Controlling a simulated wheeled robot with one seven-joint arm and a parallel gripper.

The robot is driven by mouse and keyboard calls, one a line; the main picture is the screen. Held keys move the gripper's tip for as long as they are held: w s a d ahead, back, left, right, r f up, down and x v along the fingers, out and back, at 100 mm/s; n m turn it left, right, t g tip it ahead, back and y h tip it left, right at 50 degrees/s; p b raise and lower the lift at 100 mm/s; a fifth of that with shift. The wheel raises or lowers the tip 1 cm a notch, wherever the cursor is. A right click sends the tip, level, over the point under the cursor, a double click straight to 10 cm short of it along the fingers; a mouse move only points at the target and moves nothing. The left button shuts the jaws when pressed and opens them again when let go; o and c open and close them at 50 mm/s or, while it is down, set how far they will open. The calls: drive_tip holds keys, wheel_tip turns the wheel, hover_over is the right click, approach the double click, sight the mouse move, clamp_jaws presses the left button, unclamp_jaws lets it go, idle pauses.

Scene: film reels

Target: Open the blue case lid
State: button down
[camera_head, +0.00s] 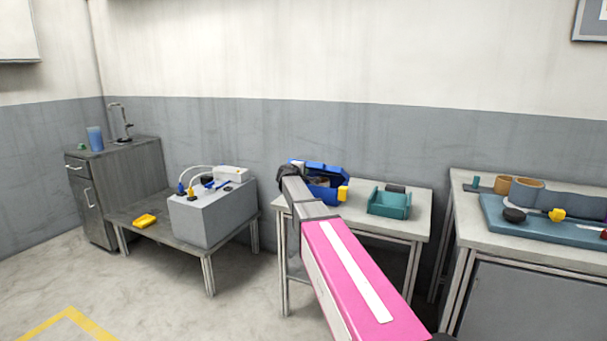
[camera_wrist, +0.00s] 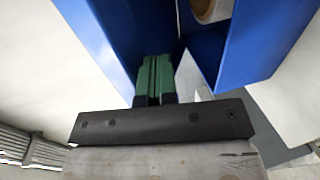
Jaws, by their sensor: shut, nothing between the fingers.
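The blue case (camera_head: 322,193) sits on the middle table, with a yellow latch (camera_head: 342,192) at its right front. Its blue lid (camera_head: 328,169) looks raised at the back, showing a dark interior; the exact angle is hard to tell. My gripper is at the case's left end; in the head view my own arm partly hides it. In the wrist view the green fingers of my gripper (camera_wrist: 156,62) are together and empty, close between two blue panels. I cannot tell whether they touch. A pale roll (camera_wrist: 210,8) shows by the right panel.
A teal open bin (camera_head: 390,204) stands right of the case on the middle table (camera_head: 415,222). The right table holds a teal tray (camera_head: 530,228) with several parts. A grey box (camera_head: 212,217) with cables and a yellow block (camera_head: 145,220) are on the left bench.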

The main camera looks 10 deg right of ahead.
drive_tip(key=shift+w+d+r, duration=0.55)
drive_tip(key=shift+w+r, duration=0.2)
drive_tip(key=shift+w, duration=0.05)
drive_tip(key=shift+w+d+r, duration=0.55)
drive_tip(key=shift+w+r, duration=0.2)
drive_tip(key=shift+w+d+r, duration=0.45)
drive_tip(key=shift+w+d, duration=0.2)
drive_tip(key=shift+w, duration=0.2)
drive_tip(key=shift+w+d+r, duration=0.4)
drive_tip(key=shift+w+d, duration=0.2)
drive_tip(key=shift+w, duration=0.25)
drive_tip(key=shift+w+d+r, duration=0.1)
drive_tip(key=shift+w+d, duration=0.55)
drive_tip(key=shift+w, duration=0.2)
drive_tip(key=shift+w+d+r, duration=0.1)
drive_tip(key=shift+w+d, duration=0.55)
drive_tip(key=shift+w, duration=0.2)
